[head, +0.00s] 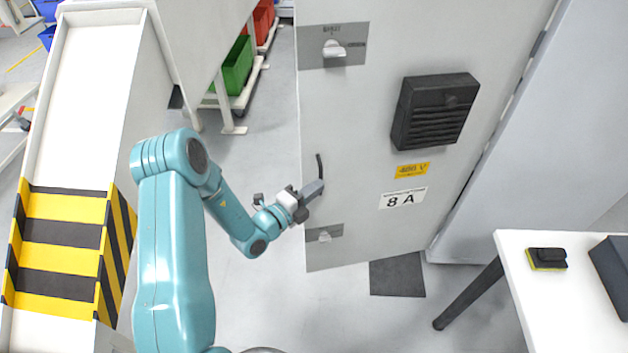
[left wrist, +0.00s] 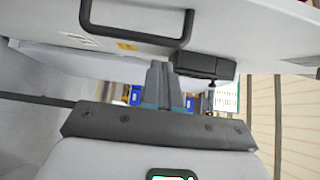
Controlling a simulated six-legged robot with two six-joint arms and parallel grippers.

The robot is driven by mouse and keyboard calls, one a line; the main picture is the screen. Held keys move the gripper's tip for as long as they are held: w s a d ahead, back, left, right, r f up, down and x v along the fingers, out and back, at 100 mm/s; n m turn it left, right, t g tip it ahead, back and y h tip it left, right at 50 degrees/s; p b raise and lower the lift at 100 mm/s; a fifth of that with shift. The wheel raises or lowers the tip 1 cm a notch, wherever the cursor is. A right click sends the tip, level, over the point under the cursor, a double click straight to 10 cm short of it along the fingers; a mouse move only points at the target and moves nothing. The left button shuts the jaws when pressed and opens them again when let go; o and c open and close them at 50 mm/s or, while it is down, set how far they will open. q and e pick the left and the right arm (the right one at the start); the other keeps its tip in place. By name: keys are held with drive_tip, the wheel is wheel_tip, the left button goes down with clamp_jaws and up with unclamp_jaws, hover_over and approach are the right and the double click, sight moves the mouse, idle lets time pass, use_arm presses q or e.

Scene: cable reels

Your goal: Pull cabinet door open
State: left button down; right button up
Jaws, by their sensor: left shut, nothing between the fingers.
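The cabinet door (head: 350,130) is light grey, with a black vent, a yellow voltage label and an "8 A" label. I cannot tell how far it stands open. Its dark bar handle (head: 320,166) is near the door's left edge, partly hidden by my left gripper (head: 315,188). That gripper is shut and empty at the handle's lower end. In the left wrist view the U-shaped handle (left wrist: 138,37) is at upper left, and the shut fingers (left wrist: 157,66) point up just below its right end. The handle is not between them; I cannot tell whether they touch it. My right gripper is not in view.
A white table (head: 515,275) with a black-and-yellow block (head: 547,258) stands at lower right. A white conveyor (head: 95,80) with yellow-and-black striped panels runs along the left. A green crate (head: 237,65) sits behind. The floor left of the door is clear.

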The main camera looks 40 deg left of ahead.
use_arm(q)
drive_tip(key=shift+w+a, duration=0.5)
drive_tip(key=shift+w, duration=0.25)
drive_tip(key=shift+a, duration=0.1)
